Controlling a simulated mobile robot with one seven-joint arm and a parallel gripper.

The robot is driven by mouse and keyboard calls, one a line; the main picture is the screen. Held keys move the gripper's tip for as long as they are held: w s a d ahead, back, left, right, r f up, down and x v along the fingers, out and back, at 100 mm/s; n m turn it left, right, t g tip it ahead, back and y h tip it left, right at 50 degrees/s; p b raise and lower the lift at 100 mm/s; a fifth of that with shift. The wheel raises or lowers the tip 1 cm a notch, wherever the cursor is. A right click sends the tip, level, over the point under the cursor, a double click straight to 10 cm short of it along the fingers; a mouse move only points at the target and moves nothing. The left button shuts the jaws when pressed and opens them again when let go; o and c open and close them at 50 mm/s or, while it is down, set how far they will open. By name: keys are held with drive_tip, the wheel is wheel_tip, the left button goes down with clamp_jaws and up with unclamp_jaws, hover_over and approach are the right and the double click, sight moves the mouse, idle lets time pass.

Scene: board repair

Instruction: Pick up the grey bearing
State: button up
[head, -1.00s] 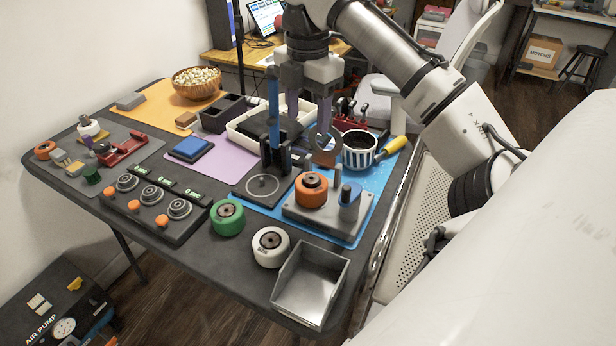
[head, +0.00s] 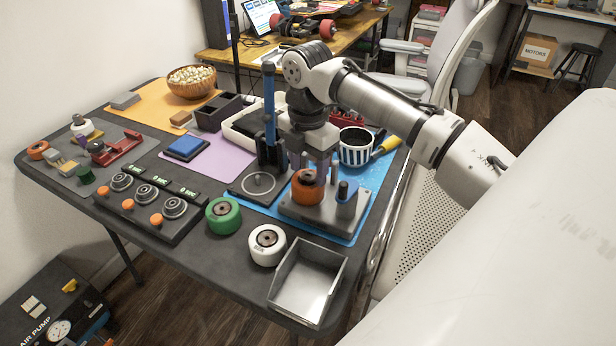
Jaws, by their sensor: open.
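My gripper (head: 309,172) is open and points down at the orange wheel (head: 306,193). Its fingers are at the wheel's top; I cannot tell whether they touch it. The orange wheel sits on a grey metal fixture (head: 296,211) on the blue mat. I cannot make out a grey bearing for certain; the wheel's centre is hidden behind my gripper. A green wheel (head: 223,216) and a white wheel (head: 267,245) with dark centres stand at the table's front.
An upright post with a blue part (head: 269,100) stands close left of my gripper. A striped cup (head: 355,152) and a yellow-handled tool (head: 388,145) are to the right. An open metal bin (head: 305,285) is at the front corner. Several grey round dials (head: 147,194) line a dark panel at left.

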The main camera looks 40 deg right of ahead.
drive_tip(key=shift+f, duration=0.35)
drive_tip(key=shift+c, duration=0.4)
drive_tip(key=c, duration=1)
drive_tip(key=shift+o, duration=0.2)
